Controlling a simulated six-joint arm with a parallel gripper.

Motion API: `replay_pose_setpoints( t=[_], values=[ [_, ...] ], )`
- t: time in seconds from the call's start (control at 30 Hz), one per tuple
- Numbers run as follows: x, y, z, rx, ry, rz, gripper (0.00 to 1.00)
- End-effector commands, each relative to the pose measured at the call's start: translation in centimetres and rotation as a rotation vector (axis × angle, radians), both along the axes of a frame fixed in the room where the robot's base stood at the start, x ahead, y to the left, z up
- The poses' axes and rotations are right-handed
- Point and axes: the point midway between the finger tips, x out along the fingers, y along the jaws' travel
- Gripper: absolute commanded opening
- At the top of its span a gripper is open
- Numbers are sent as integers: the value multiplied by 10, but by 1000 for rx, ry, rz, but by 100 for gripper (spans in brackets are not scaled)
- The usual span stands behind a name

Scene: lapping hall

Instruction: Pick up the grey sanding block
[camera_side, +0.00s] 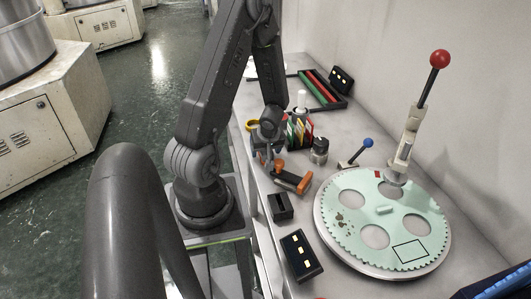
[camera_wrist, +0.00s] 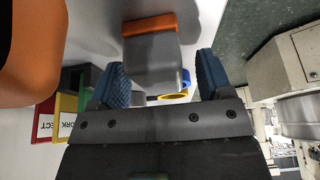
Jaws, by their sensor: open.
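My gripper (camera_side: 268,146) points down over the bench in the side view. In the wrist view my gripper (camera_wrist: 162,68) is open, with one blue-padded finger at each side. A grey block with an orange end (camera_wrist: 153,68) shows between and just beyond the fingers, with gaps visible on both sides. In the side view, small orange and dark pieces lie beneath and beside the gripper; an orange-ended dark tool (camera_side: 293,181) is the clearest. The gripper partly hides that spot, and I cannot tell contact.
Coloured cards (camera_side: 299,132) and a dark bottle (camera_side: 319,150) stand close to the right. A yellow ring (camera_side: 252,125) lies behind. The green toothed disc (camera_side: 384,209) fills the right bench. A dark open box (camera_side: 281,207) and a black lighted box (camera_side: 301,256) lie in front.

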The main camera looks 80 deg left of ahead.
Motion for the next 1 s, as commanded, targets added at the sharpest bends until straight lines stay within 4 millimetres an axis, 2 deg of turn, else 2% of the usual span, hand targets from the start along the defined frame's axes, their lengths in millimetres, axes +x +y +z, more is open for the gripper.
replay_pose_setpoints(
  t=[0.07, 0.7, 1.0],
  values=[
    [0, 0, 0, 0, 0, 0, 72],
    [0, 0, 1, 1, 0, 0, 11],
    [0, 0, 3, 2, 0, 1, 11]
  ],
)
